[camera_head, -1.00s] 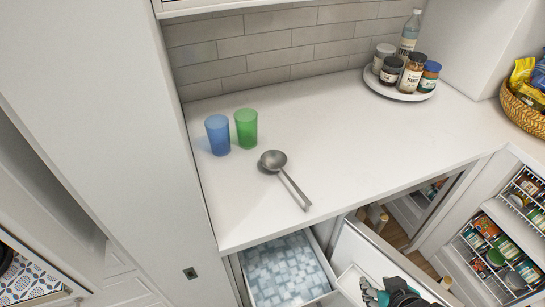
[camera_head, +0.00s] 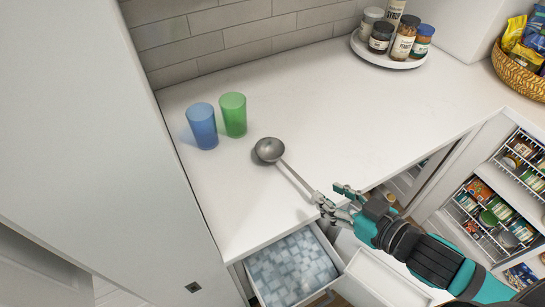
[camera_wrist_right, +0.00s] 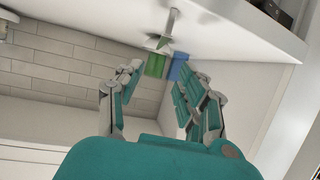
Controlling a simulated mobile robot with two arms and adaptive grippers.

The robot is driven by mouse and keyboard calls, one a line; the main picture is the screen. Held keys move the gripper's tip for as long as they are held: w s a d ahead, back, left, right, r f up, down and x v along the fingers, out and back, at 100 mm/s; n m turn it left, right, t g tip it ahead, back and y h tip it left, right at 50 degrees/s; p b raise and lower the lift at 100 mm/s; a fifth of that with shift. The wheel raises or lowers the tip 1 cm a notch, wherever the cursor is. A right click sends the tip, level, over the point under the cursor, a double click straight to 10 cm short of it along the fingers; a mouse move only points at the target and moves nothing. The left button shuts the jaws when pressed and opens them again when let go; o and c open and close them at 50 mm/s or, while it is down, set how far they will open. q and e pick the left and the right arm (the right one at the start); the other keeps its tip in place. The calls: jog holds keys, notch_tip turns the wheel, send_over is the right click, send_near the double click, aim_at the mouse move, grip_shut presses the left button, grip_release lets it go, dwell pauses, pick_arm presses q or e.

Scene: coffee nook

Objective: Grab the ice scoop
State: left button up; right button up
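The grey metal ice scoop (camera_head: 269,150) lies on the white counter, its round bowl toward the cups and its handle pointing to the front edge. My right gripper (camera_head: 331,196) is at the counter's front edge, by the handle's end. Its fingers are spread apart with nothing visibly held; whether a finger touches the handle I cannot tell. In the right wrist view, the open fingers (camera_wrist_right: 160,75) frame the cups, and the scoop (camera_wrist_right: 172,22) shows beyond the fingertips. My left gripper is not in view.
A blue cup (camera_head: 202,127) and a green cup (camera_head: 233,115) stand left of the scoop. A drawer of ice cubes (camera_head: 290,268) is open below the counter. A round tray (camera_head: 390,61) with jars is at the back. A basket (camera_head: 520,75) sits right. The middle counter is clear.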

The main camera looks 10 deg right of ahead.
aim_at(293, 172)
jog(key=b+x, duration=0.3)
jog(key=x, duration=0.1)
jog(key=shift+w+a+f, duration=0.1)
jog(key=shift+w+f, duration=0.15)
jog(key=shift+f, duration=0.05)
jog(key=x, duration=0.4)
jog(key=shift+w+r, duration=0.15)
jog(key=shift+r, duration=0.05)
jog(key=shift+x, duration=0.85)
jog(key=x, duration=0.4)
jog(key=shift+f+p, duration=0.2)
jog(key=shift+p, duration=0.2)
grip_shut()
